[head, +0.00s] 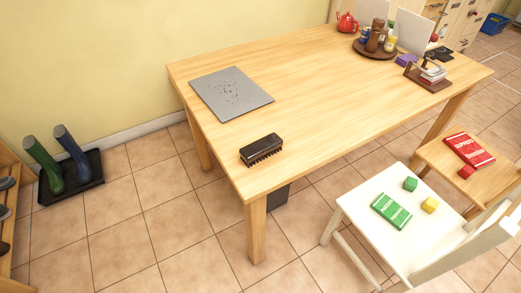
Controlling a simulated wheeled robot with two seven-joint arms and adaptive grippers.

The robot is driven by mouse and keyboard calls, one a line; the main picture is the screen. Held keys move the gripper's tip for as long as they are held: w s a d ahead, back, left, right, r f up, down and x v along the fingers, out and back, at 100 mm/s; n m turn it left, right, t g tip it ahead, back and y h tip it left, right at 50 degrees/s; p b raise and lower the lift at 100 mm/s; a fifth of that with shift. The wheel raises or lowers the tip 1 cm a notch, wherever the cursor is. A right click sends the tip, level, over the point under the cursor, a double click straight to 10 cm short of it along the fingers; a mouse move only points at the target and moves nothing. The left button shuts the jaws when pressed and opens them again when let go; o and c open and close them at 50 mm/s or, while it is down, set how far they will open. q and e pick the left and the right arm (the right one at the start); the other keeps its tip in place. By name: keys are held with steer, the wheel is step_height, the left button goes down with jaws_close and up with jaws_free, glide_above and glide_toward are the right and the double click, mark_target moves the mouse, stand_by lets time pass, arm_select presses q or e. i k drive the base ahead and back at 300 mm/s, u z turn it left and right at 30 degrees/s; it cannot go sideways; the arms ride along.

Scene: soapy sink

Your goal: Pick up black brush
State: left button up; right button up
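The black brush (261,149) lies on the near left part of the wooden table (320,88), close to the table's front edge. Its dark back faces up and its bristles point down toward the tabletop. Nothing touches it. Neither of my grippers shows in the head view.
A grey speckled board (230,93) lies behind the brush. A round tray (375,50) with several bottles stands at the far end. A white chair (405,222) with a green packet and blocks stands at the right. Boots (72,153) stand on a black tray at the left.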

mark_target(254, 151)
steer(key=z, duration=0.6)
steer(key=i, duration=1.25)
steer(key=u, duration=1.4)
